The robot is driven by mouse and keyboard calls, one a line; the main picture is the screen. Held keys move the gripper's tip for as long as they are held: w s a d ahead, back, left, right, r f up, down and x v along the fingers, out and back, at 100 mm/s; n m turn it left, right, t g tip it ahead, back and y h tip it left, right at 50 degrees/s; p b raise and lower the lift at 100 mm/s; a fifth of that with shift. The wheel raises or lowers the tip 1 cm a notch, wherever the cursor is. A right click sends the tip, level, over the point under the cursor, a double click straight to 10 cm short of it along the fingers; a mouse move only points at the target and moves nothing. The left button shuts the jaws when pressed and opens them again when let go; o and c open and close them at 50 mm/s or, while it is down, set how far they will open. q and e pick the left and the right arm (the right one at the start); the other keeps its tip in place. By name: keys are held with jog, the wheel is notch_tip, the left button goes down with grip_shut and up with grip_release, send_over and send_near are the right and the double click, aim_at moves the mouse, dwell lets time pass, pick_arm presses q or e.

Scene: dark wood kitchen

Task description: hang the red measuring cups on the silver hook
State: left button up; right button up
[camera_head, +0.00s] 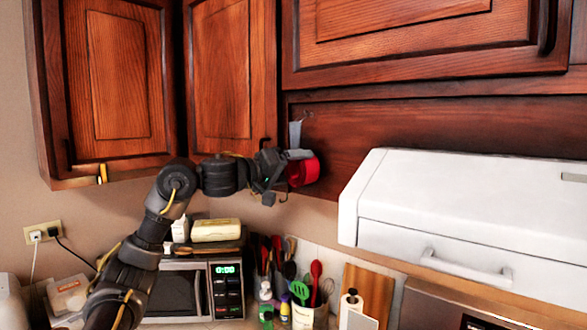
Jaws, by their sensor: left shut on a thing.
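The red measuring cups (304,172) are in my left gripper (286,168), which is shut on them in front of the wood panel under the upper cabinets. A small silver hook (307,115) shows on that panel, above the cups. A pale grey strip (295,134) stands upright just above the gripper, close to the hook. I cannot tell whether it belongs to the cups or whether anything touches the hook. My right gripper is not in view.
Dark wood cabinets (220,70) hang above and to the left. A white range hood (460,220) juts out to the right of the cups. Below are a microwave (172,292), utensils in holders (302,316) and a wooden board (370,290).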

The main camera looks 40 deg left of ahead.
pick_arm(q)
jog(key=o, duration=1)
jog(key=shift+s, duration=0.2)
jog(key=b+v, duration=0.5)
jog(key=v, duration=0.5)
jog(key=shift+s, duration=0.2)
